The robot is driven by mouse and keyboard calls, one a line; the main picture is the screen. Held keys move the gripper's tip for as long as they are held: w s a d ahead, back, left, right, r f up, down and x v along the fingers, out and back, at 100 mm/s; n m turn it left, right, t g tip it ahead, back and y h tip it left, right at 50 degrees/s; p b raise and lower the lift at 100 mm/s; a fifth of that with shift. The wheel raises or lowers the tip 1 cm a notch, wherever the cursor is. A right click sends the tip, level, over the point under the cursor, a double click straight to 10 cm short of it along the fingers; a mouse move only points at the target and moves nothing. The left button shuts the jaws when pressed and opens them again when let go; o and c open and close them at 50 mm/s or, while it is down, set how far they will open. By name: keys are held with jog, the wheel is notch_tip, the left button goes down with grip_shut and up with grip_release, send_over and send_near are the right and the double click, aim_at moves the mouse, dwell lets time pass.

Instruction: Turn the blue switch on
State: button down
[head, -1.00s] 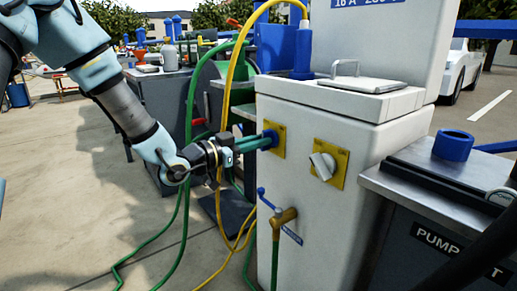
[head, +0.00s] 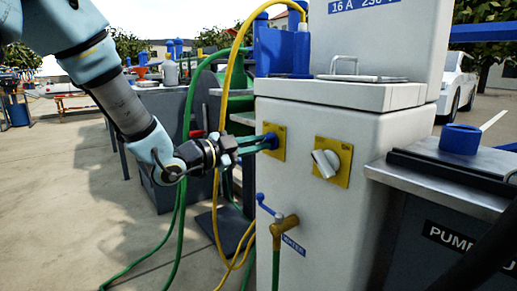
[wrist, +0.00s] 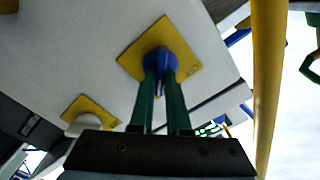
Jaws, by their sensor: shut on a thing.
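The blue switch (head: 271,138) is a knob on a yellow plate (head: 280,153) on the left part of the white pedestal's front face. My gripper (head: 264,142) reaches it from the left, and its green fingers are shut on the knob. In the wrist view the blue switch (wrist: 160,62) sits between the two fingertips (wrist: 161,72), in front of its yellow plate. The fingers cover part of the knob, and I cannot read its setting.
A grey-white knob (head: 325,163) on a second yellow plate is to the right. A water tap with a blue lever (head: 265,203) is below. A yellow cable (head: 226,100) and a green hose (head: 187,110) hang close to my gripper. A pump counter (head: 445,172) stands at right.

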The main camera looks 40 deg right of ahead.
dwell(0.4)
jog(key=c, duration=0.9)
grip_release()
jog(key=a, duration=0.3)
jog(key=a+p, duration=0.1)
jog(key=a, duration=0.3)
jog(key=a+p, duration=0.1)
jog(key=a, duration=0.2)
jog(key=shift+w+a, duration=0.3)
jog(key=shift+a, duration=0.1)
